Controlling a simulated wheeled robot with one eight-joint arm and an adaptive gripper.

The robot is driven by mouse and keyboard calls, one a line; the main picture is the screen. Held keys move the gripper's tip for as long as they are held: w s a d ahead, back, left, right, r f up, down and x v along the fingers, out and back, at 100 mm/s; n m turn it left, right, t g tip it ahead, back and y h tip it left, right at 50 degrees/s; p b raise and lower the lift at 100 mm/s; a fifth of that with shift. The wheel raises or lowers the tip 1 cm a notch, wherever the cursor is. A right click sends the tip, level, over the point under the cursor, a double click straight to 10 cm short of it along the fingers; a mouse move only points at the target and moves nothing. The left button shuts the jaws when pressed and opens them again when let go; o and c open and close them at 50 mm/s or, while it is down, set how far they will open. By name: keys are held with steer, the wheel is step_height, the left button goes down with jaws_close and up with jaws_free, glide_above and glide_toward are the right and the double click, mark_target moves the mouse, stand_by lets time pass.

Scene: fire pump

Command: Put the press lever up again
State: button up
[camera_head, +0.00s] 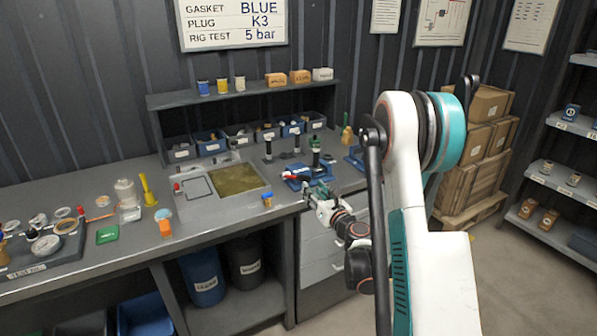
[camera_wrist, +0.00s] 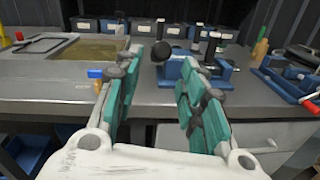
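A small blue bench press (camera_head: 297,172) stands near the front edge of the bench, just beyond my gripper (camera_head: 318,198). In the wrist view the blue press (camera_wrist: 172,71) is partly hidden behind the right finger. A black ball knob (camera_wrist: 160,51), which looks like the end of the press lever, shows low in front of the press. It lies between the fingertips in the picture; I cannot tell whether it is within their reach. My gripper (camera_wrist: 157,75) is open, with its teal fingers wide apart and nothing held.
A blue fixture (camera_wrist: 290,82) with a red handle stands to the right on the bench. A tray with a mesh panel (camera_head: 238,179) lies to the left, with a small blue-and-orange item (camera_head: 267,200) by the bench edge. Bins (camera_head: 210,143) line the back.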

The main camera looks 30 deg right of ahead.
mark_target(294, 177)
steer(key=w+p, duration=0.1)
steer(key=w, duration=1.1)
steer(key=shift+w+d+p, duration=0.15)
steer(key=shift+d+p, duration=0.05)
steer(key=shift+p, duration=0.15)
jaws_close()
